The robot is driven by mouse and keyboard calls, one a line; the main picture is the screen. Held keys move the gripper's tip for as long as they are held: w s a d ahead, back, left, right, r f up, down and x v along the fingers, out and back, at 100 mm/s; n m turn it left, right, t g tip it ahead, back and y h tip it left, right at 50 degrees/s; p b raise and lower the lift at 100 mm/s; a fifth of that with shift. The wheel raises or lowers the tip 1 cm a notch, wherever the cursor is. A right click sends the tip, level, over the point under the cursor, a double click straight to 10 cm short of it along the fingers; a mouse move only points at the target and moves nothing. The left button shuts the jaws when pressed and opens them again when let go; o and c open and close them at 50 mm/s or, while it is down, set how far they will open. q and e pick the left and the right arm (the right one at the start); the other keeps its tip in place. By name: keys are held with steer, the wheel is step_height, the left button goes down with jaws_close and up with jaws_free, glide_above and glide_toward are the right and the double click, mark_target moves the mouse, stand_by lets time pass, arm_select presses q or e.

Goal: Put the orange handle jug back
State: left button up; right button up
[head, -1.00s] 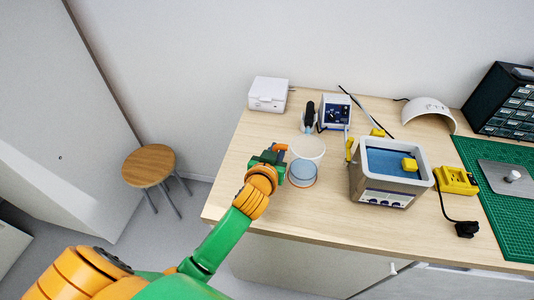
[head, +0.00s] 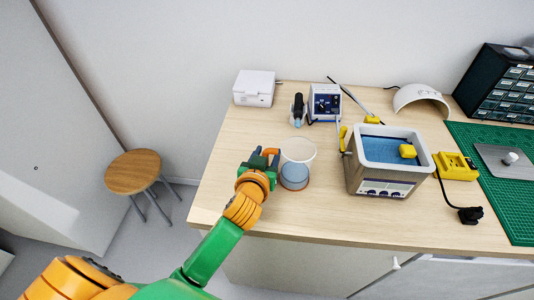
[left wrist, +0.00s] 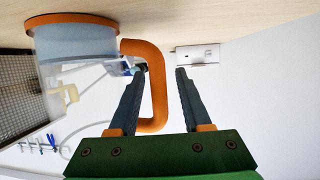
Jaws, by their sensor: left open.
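The clear jug (head: 297,150) with blue liquid in its lower part stands upright on the bench near the left front edge. Its orange handle (head: 271,152) is on its left side. My left gripper (head: 265,158) is open at the handle. In the left wrist view the jug (left wrist: 80,48) appears upside down at upper left. The handle's upright bar (left wrist: 158,88) shows in the gap between the open fingers of the left gripper (left wrist: 158,85). I cannot tell whether a finger touches it. My right gripper is not in view.
A bath (head: 388,178) with blue liquid stands right of the jug. Behind are a white box (head: 254,88), a blue-fronted unit (head: 325,102) and a dark tool in a stand (head: 298,110). A green mat (head: 480,190) lies at the right. Bare bench lies left of the jug.

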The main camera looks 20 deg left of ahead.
arm_select(q)
steer(key=shift+s, duration=0.1)
steer(key=v, duration=0.8)
steer(key=shift+s+d+r+b, duration=0.1)
steer(key=shift+s+d+b, duration=0.05)
steer(key=shift+s+b, duration=0.2)
steer(key=p+v, duration=0.2)
steer(key=v, duration=0.1)
steer(key=shift+r+p, duration=0.1)
steer(key=shift+p, duration=0.2)
